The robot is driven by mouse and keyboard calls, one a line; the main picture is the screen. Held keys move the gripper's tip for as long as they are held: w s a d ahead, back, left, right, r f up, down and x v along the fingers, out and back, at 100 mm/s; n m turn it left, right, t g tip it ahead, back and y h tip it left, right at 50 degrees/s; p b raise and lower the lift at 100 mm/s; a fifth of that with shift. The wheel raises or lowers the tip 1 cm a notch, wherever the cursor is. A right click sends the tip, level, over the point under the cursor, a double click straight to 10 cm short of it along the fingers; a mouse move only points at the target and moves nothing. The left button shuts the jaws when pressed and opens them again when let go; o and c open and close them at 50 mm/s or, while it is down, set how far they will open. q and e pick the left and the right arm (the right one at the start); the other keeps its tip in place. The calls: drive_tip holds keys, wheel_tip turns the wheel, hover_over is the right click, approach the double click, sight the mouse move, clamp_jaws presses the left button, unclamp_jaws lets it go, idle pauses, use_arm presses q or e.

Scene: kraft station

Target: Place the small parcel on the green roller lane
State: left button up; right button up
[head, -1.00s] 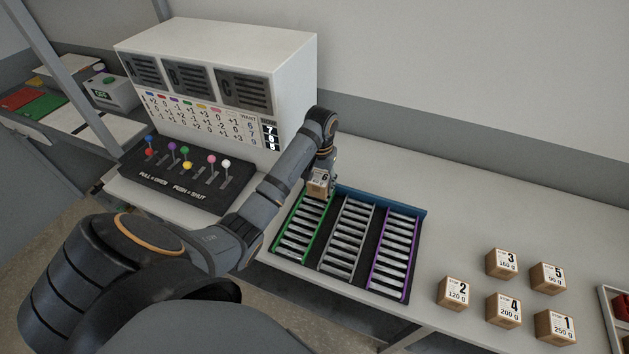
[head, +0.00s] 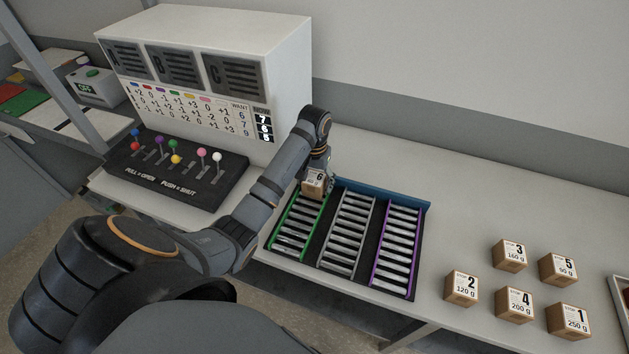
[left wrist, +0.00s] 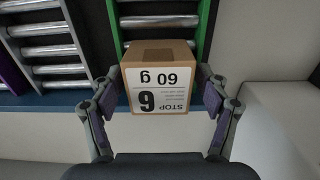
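The small parcel (head: 313,182) is a brown box marked 6 and 60 g. It is at the far end of the green roller lane (head: 287,243), near the blue back bar; I cannot tell whether it touches the rollers. In the head view the left wrist partly hides the parcel's far side. My right gripper is not in view.
Grey-railed (head: 346,237) and purple-railed (head: 414,255) lanes lie right of the green one. Several numbered parcels, such as parcel 2 (head: 460,288), stand further right. A lever panel (head: 175,172) and white cabinet (head: 215,55) stand to the left. The table behind the parcels is clear.

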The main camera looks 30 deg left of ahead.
sight(315, 177)
use_arm(q)
drive_tip(key=shift+r, duration=0.1)
drive_tip(key=shift+r, duration=0.3)
wheel_tip(315, 177, up, 3)
drive_tip(key=shift+w+f+p, duration=0.1)
drive_tip(key=shift+p, duration=0.4)
wheel_tip(315, 177, up, 9)
drive_tip(key=p, duration=0.8)
drive_tip(key=shift+p, duration=0.4)
drive_tip(key=shift+f, duration=0.15)
